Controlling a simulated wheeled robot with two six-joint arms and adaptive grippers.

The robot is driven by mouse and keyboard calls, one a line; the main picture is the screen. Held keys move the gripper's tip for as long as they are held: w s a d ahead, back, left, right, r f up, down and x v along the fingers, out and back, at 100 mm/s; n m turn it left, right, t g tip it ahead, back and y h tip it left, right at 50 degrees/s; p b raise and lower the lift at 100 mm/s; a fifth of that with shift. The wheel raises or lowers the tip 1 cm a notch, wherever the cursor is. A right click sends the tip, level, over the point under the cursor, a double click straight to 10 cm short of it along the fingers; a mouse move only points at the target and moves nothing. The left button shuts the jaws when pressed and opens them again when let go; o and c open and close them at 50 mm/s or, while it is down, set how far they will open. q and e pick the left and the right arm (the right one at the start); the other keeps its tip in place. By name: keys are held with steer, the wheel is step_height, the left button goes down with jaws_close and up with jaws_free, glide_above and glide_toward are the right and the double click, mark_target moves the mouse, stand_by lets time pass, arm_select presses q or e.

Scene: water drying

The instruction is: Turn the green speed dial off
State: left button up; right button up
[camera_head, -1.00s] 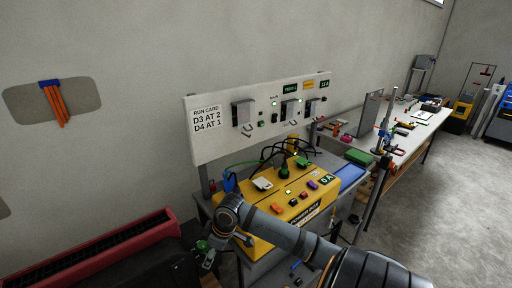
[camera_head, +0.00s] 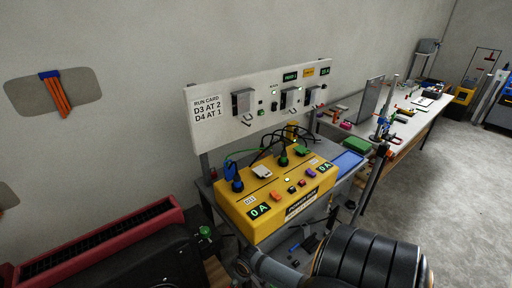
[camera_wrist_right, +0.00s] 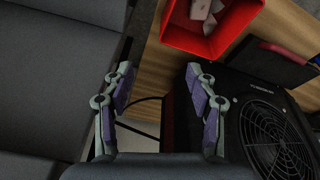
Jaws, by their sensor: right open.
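A black fan housing (camera_wrist_right: 265,135) lies right of the fingers. The dial does not show in the wrist view. My left gripper is not in view.
A yellow power box (camera_head: 280,195) with cables, buttons and displays reading 0 A stands on a bench beside the dark machine. A red grilled unit (camera_head: 85,252) lies at lower left. A red bin (camera_wrist_right: 210,35) holding pale pieces is ahead of the gripper in the wrist view.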

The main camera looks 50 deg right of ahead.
steer(key=s+f+p, duration=0.1)
steer(key=s+f, duration=0.7)
steer(key=shift+f+m+g+h+p, duration=0.15)
steer(key=shift+m+g+h+p, duration=0.15)
steer(key=shift+m+g, duration=0.1)
steer(key=shift+a, duration=0.1)
